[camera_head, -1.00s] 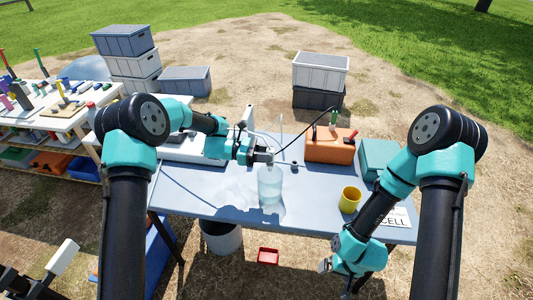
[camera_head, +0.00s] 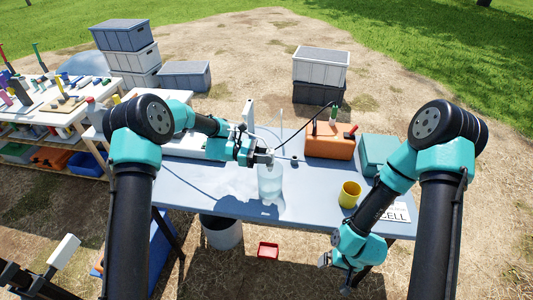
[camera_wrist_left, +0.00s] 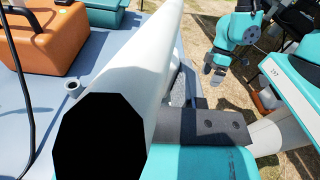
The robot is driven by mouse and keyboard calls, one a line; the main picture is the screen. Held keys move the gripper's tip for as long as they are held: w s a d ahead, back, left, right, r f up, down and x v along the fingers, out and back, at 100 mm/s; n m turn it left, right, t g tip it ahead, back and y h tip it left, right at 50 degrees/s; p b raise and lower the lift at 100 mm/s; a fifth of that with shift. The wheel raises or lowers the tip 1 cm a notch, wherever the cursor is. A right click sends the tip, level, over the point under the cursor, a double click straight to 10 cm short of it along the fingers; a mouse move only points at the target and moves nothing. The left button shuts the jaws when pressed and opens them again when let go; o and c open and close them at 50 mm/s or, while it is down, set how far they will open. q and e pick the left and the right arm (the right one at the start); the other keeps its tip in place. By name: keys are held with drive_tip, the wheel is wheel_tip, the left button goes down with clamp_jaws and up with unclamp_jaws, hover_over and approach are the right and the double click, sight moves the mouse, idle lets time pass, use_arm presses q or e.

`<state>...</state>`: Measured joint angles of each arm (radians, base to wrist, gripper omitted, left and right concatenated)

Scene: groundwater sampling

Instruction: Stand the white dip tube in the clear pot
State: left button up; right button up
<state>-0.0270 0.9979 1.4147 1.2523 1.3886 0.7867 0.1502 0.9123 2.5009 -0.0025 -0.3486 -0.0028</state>
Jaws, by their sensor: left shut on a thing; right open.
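My left gripper (camera_head: 267,158) is shut on the white dip tube and holds it just above and at the rim of the clear pot (camera_head: 270,184). The dip tube (camera_wrist_left: 152,62) fills much of the left wrist view, its dark open end towards the camera. The pot stands upright on the grey-blue table (camera_head: 215,190). My right gripper (camera_head: 335,264) is open and empty, below the table's front edge.
A yellow cup (camera_head: 349,195) stands to the right of the pot. An orange case (camera_head: 329,141) with a dark cable and a teal box (camera_head: 377,153) stand behind. A red tray (camera_head: 268,250) and a grey bucket (camera_head: 222,234) are on the ground.

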use_arm(q)
drive_tip(key=shift+f, duration=1.35)
drive_tip(key=shift+f, duration=1)
idle(1.1)
drive_tip(key=o, duration=0.9)
drive_tip(key=a, duration=0.5)
drive_tip(key=w+a, duration=0.1)
drive_tip(key=a, duration=0.5)
drive_tip(key=w+a, duration=0.1)
drive_tip(key=a, duration=0.5)
drive_tip(key=shift+w+a, duration=0.15)
